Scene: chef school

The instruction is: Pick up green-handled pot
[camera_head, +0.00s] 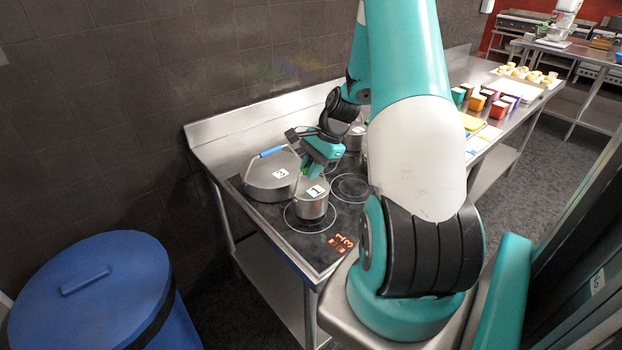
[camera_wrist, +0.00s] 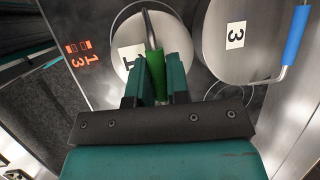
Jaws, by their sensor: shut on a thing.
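The green-handled pot (camera_head: 312,203) is a small metal pot with a lid marked 1, on the front part of the black cooktop in the head view. In the wrist view its lid (camera_wrist: 127,50) shows beyond my fingers. My gripper (camera_head: 314,170) is above the pot, and in the wrist view my gripper (camera_wrist: 158,82) is shut on the green handle (camera_wrist: 156,68), with a finger on each side. Part of the label is hidden by the fingers. I cannot tell whether the pot touches the cooktop.
A larger pot marked 3 with a blue handle (camera_head: 271,176) stands close on the left. Another metal pot (camera_head: 354,138) stands behind. The cooktop (camera_head: 262,218) has a free ring on the right (camera_head: 350,188). A blue bin (camera_head: 95,290) stands at lower left.

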